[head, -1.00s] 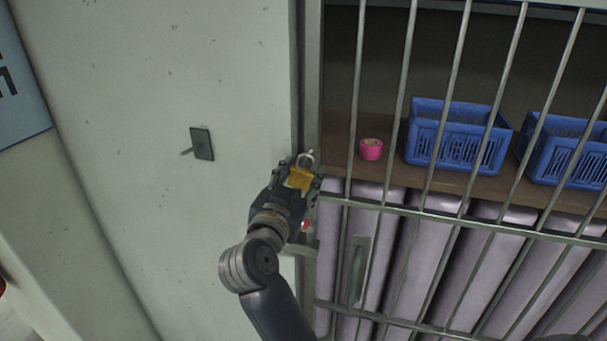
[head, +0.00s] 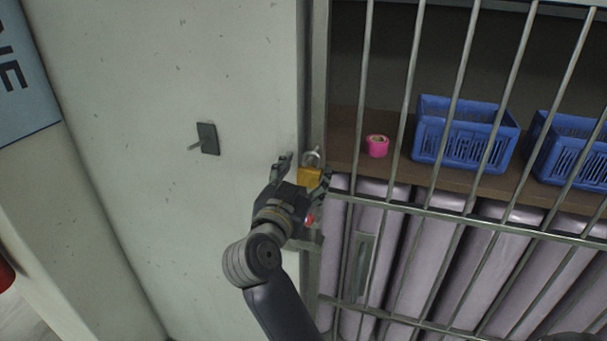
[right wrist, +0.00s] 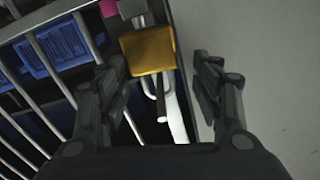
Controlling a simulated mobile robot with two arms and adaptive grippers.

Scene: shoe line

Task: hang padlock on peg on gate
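The padlock (head: 310,176) has a yellow-brass body and a silver shackle. In the head view it is upright at the gate's left frame post (head: 317,90), shackle up. In the right wrist view the padlock (right wrist: 148,50) appears with its shackle downward, and a light rod, the peg (right wrist: 161,106), seems to pass through the shackle loop. My right gripper (head: 305,167) is open around the padlock. In the wrist view its fingers (right wrist: 160,62) stand apart on either side, with a visible gap to the right finger. My left gripper is not in view.
A dark plate with another peg (head: 208,139) is on the pale wall left of the gate. Behind the bars are a pink tape roll (head: 377,146) and blue crates (head: 466,135) on a brown shelf. A gate handle plate (head: 361,268) is lower down.

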